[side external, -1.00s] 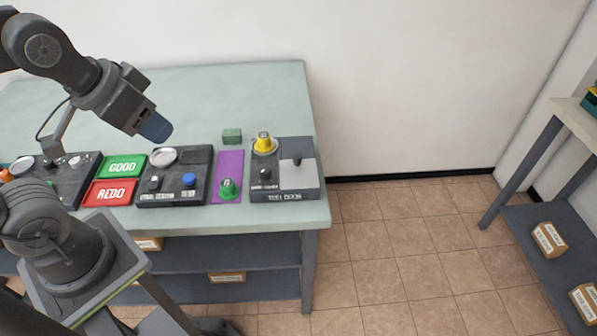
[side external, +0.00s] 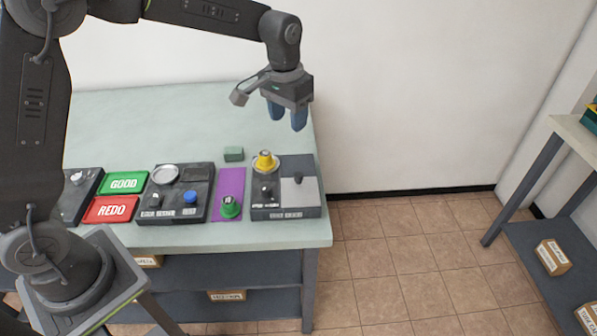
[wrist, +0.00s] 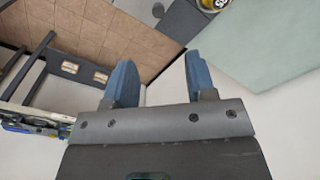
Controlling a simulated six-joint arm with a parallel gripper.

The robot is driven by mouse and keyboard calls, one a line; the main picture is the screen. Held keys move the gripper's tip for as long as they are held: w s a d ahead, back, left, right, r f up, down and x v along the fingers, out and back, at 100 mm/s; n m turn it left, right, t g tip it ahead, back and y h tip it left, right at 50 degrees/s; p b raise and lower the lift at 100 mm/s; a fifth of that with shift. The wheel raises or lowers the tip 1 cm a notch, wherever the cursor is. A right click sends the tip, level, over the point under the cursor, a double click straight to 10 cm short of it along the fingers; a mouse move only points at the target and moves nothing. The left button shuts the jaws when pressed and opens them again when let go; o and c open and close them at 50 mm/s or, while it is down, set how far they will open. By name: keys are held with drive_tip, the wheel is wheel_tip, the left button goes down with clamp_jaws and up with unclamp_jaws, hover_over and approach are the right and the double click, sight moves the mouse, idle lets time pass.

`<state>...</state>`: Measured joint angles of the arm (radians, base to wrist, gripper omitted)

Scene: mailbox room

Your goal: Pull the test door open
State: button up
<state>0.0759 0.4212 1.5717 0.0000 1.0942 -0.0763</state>
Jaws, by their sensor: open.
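The test door box (side external: 263,212) is a dark grey unit at the right end of the table, with a label on its front edge. Its light grey door panel (side external: 304,193) lies flat on the right part and looks closed. A dark knob (side external: 298,178) stands on the panel. My gripper (side external: 288,116) is open and empty, with blue fingers pointing down, well above and behind the box. In the wrist view my open fingers (wrist: 160,72) have nothing between them. A dark corner of the box (wrist: 178,20) shows at the top there; the panel knob is not visible.
A yellow knob piece (side external: 264,162) stands at the box's back left. Left of the box are a purple mat (side external: 230,183) with a green knob piece (side external: 230,208), and a small green block (side external: 234,154). Further left are another dark panel (side external: 172,212) and GOOD and REDO plates (side external: 123,183).

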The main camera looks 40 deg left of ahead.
sight(298, 174)
drive_tip(key=shift+g, duration=0.3)
drive_tip(key=f, duration=0.5)
drive_tip(key=w+f, duration=0.1)
drive_tip(key=f, duration=0.5)
drive_tip(key=w+f, duration=0.1)
drive_tip(key=f, duration=0.5)
drive_tip(key=shift+w+d+f, duration=0.15)
drive_tip(key=shift+w+d, duration=0.1)
drive_tip(key=shift+d, duration=0.05)
clamp_jaws()
